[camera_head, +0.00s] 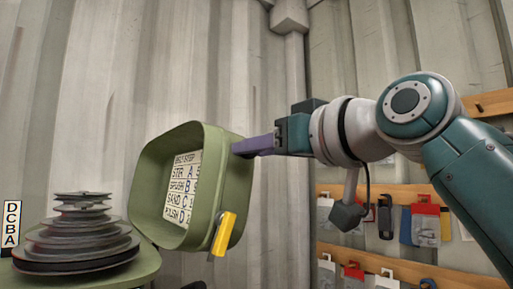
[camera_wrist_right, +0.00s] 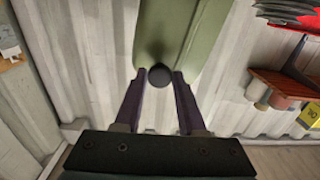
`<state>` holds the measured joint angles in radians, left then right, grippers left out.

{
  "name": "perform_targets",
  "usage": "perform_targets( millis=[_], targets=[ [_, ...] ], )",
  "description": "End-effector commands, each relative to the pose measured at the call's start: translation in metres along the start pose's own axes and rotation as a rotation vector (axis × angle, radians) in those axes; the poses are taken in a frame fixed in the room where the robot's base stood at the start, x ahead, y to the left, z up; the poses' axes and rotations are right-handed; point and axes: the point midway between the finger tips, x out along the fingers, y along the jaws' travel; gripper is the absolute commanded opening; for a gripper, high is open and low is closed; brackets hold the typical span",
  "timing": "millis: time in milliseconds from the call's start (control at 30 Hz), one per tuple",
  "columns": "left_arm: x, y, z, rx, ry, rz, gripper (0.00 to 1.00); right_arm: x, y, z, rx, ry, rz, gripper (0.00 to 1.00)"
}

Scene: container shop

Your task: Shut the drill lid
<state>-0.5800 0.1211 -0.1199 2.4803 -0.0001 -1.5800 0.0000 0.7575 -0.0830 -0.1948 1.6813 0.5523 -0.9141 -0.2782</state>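The drill lid (camera_head: 234,175) is a green box-shaped cover that stands open, its hollow side with a printed chart (camera_head: 183,186) facing left. A yellow handle (camera_head: 224,234) is on its lower edge. The stepped grey pulleys (camera_head: 82,240) stand uncovered on the green drill head (camera_head: 142,265) at lower left. My right gripper (camera_head: 253,146) is at the lid's right side. In the right wrist view, its purple fingertips (camera_wrist_right: 160,78) are close on both sides of a dark round knob (camera_wrist_right: 160,72) at the green lid (camera_wrist_right: 181,28). My left gripper is out of view.
A corrugated container wall (camera_head: 90,90) stands behind. Wooden rails with hanging packets (camera_head: 426,222) are at right, below my right arm. A "DCBA" label (camera_head: 11,224) is at far left. Clear air lies between the lid and the pulleys.

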Motion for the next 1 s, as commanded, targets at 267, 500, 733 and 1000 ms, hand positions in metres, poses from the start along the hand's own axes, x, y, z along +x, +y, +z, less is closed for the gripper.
perform_targets(
  millis=[267, 500, 733, 1000],
  targets=[
    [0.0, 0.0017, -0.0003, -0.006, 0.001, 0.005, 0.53, -0.0001, -0.0001, 0.0002, 0.0, 0.0, 0.0, 0.06],
    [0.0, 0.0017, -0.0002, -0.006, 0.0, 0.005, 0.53, -0.0002, -0.0001, 0.0003, 0.0, 0.0, -0.001, 0.0],
    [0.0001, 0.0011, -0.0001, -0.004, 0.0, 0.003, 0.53, -0.0002, -0.0001, 0.0003, 0.0, -0.001, -0.001, 0.0],
    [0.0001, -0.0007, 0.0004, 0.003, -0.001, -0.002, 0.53, -0.0002, -0.0002, 0.0003, 0.0, -0.001, -0.001, 0.0]
  ],
)
